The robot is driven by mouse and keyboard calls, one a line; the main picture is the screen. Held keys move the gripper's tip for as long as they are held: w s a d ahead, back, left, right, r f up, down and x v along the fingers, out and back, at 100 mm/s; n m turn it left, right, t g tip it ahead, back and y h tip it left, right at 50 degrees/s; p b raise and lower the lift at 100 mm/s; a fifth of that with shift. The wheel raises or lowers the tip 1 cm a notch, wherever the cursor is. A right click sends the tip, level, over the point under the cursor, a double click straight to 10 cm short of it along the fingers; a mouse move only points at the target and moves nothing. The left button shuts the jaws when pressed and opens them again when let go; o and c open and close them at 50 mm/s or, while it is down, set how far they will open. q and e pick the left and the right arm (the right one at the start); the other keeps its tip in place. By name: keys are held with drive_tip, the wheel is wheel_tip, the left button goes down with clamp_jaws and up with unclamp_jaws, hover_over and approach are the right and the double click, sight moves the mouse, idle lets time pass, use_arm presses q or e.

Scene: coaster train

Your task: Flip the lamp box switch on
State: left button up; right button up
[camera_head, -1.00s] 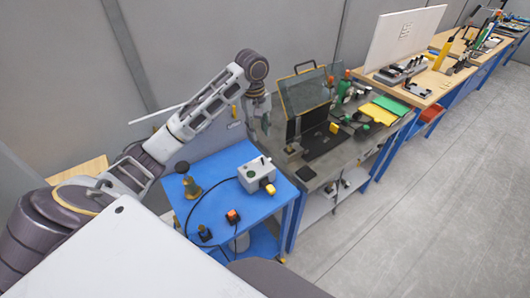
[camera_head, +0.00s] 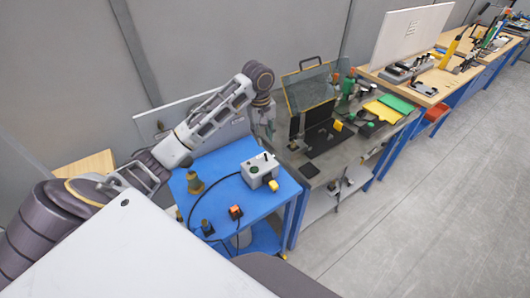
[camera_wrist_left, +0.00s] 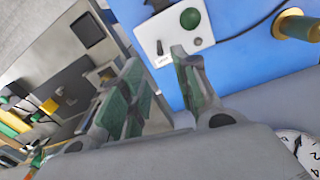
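The lamp box (camera_head: 256,174) is a small light-grey box on the blue table (camera_head: 225,165), with a dark upright lever on top and a yellow part at its front. In the left wrist view the lamp box (camera_wrist_left: 148,34) shows a green round part (camera_wrist_left: 190,19) and a small dark switch (camera_wrist_left: 159,47). My left gripper (camera_head: 267,141) hangs above and behind the box in the head view. In the wrist view its green-padded fingers (camera_wrist_left: 160,78) are apart with nothing between them. One fingertip overlaps the box in that picture; contact cannot be told. My right gripper is not in view.
A brass-coloured post (camera_head: 195,184), an orange-topped button (camera_head: 236,212) and a dark cable share the blue table. A grey workbench (camera_head: 330,175) with a clear-lidded case (camera_head: 309,88) adjoins it at the right. A wall stands behind.

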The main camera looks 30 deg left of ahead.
sight(266, 157)
use_arm(q)
drive_tip(key=f, duration=0.6)
drive_tip(key=f+p, duration=0.1)
drive_tip(key=f, duration=0.2)
drive_tip(key=shift+w+d, duration=0.2)
drive_tip(key=shift+w, duration=0.05)
drive_tip(key=shift+c, duration=0.4)
clamp_jaws()
